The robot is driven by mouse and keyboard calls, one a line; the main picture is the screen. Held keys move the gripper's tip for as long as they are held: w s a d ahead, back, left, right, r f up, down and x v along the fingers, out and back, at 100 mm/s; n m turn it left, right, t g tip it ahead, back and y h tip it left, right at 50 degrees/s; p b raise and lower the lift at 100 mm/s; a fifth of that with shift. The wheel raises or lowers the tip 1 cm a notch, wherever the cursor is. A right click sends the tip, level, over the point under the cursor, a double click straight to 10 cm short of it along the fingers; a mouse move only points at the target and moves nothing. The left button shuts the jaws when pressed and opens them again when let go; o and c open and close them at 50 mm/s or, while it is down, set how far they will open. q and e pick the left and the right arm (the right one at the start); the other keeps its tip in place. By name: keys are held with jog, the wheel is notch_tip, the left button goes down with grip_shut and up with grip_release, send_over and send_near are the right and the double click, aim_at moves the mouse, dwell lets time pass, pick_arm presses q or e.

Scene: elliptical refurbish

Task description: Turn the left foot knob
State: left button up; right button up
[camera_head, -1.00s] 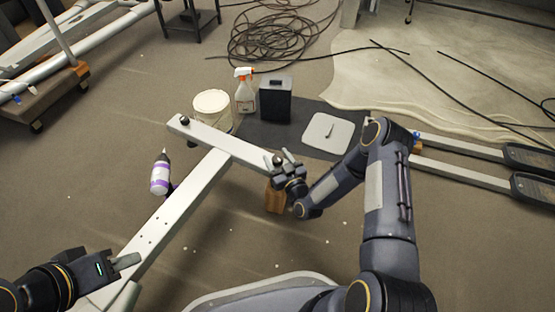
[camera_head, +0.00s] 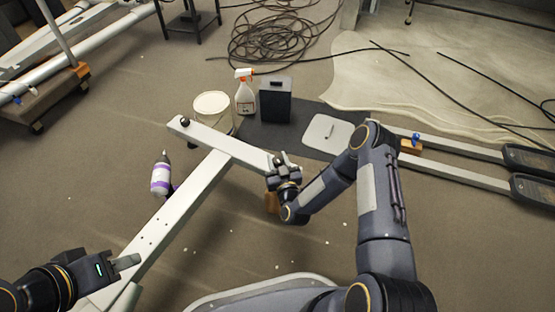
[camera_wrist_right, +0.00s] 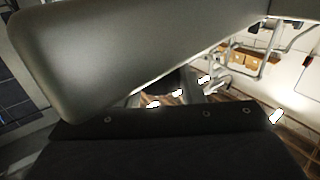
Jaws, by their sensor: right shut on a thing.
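A pale T-shaped frame lies on the floor, with a crossbar (camera_head: 228,145) at its far end. One dark round foot knob (camera_head: 184,122) sits at the crossbar's far-left end and is uncovered. A second foot knob (camera_head: 277,161) is at the near-right end, mostly hidden by my right gripper (camera_head: 283,166), which is shut on it. In the right wrist view the grey bar end (camera_wrist_right: 110,50) fills the top, close to the camera; the knob cannot be made out there. My left gripper (camera_head: 128,261) is over the frame's long beam at lower left, its opening unclear.
A wooden block (camera_head: 271,202) stands under the crossbar's right end. A purple-white bottle (camera_head: 161,176) is left of the beam. A white bucket (camera_head: 212,103), spray bottle (camera_head: 244,94) and black box (camera_head: 275,100) stand behind the crossbar. A coiled cable (camera_head: 270,38) lies farther back.

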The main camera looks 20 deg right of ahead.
jog(key=m+h, duration=0.2)
jog(key=h, duration=0.1)
jog(key=m+g+h, duration=0.1)
jog(key=m+h, duration=0.1)
jog(key=h, duration=0.1)
jog(key=shift+a+h+p, duration=0.15)
jog(key=shift+h+p, duration=0.15)
jog(key=shift+p, duration=0.05)
jog(key=m+g+h, duration=0.2)
jog(key=m+h, duration=0.1)
jog(key=shift+g+h, duration=0.3)
jog(key=shift+h, duration=0.1)
jog(key=m+g+h+b, duration=0.1)
jog(key=m+g+h, duration=0.4)
jog(key=g, duration=0.1)
jog(key=shift+f+m+g, duration=0.1)
jog(key=shift+m+g, duration=0.2)
jog(key=m+g+h, duration=0.1)
jog(key=m+g, duration=0.1)
jog(key=g, duration=0.1)
jog(key=m+g+h, duration=0.1)
jog(key=m+g, duration=0.1)
jog(key=g, duration=0.1)
jog(key=shift+m+g, duration=0.3)
jog(key=shift+g, duration=0.1)
jog(key=o, duration=0.9)
jog(key=shift+o, duration=0.2)
